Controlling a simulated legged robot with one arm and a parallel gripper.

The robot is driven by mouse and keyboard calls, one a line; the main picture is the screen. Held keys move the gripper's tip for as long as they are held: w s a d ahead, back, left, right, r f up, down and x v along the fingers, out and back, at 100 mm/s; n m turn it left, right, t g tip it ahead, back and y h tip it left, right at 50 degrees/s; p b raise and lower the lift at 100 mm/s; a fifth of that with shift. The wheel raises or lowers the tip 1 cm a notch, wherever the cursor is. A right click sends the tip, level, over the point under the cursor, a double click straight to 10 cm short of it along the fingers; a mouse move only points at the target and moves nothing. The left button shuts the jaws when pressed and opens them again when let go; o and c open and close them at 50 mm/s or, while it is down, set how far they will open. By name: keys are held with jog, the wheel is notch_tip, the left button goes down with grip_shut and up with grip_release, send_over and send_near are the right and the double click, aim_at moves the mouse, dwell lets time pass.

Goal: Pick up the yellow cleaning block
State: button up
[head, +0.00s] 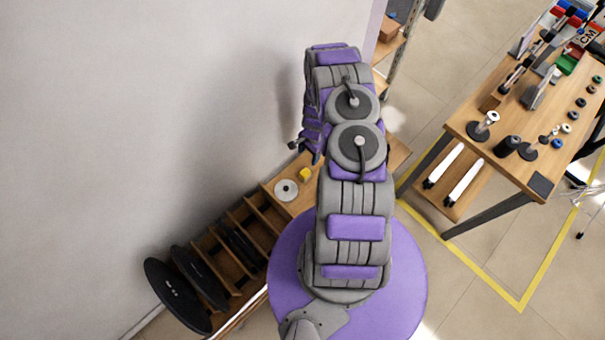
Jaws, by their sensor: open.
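The yellow cleaning block (305,174) is small and sits on the wooden top of a low rack, left of my arm. A pale round disc with a dark centre (287,190) lies just to its lower left. My gripper (297,146) shows only in part at the left of my purple and grey arm, above the block in the picture. It looks apart from the block and holds nothing that I can see. The arm hides much of the gripper and part of the rack.
The low wooden rack (262,208) has slots with several black discs (178,294) at lower left. A white wall (150,120) stands close on the left. A wooden workbench (470,118) with tools stands at right. Tiled floor (470,262) with yellow tape is clear between.

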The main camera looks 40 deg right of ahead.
jog(key=b, duration=0.3)
send_near(305, 172)
jog(key=f, duration=0.1)
jog(key=a+f, duration=0.1)
jog(key=f, duration=0.1)
jog(key=a+f, duration=0.1)
jog(key=f, duration=0.1)
jog(key=shift+s, duration=0.2)
jog(key=f, duration=0.1)
jog(key=f+b, duration=0.1)
jog(key=f, duration=0.2)
jog(key=shift+d+f+b, duration=0.35)
jog(key=shift+d, duration=0.05)
jog(key=shift+a+f, duration=0.2)
jog(key=shift+f, duration=0.3)
jog(key=shift+a, duration=0.1)
jog(key=c, duration=1)
notch_tip(305, 172, up, 10)
jog(key=p, duration=0.3)
jog(key=shift+w, duration=0.1)
jog(key=shift+c, duration=0.2)
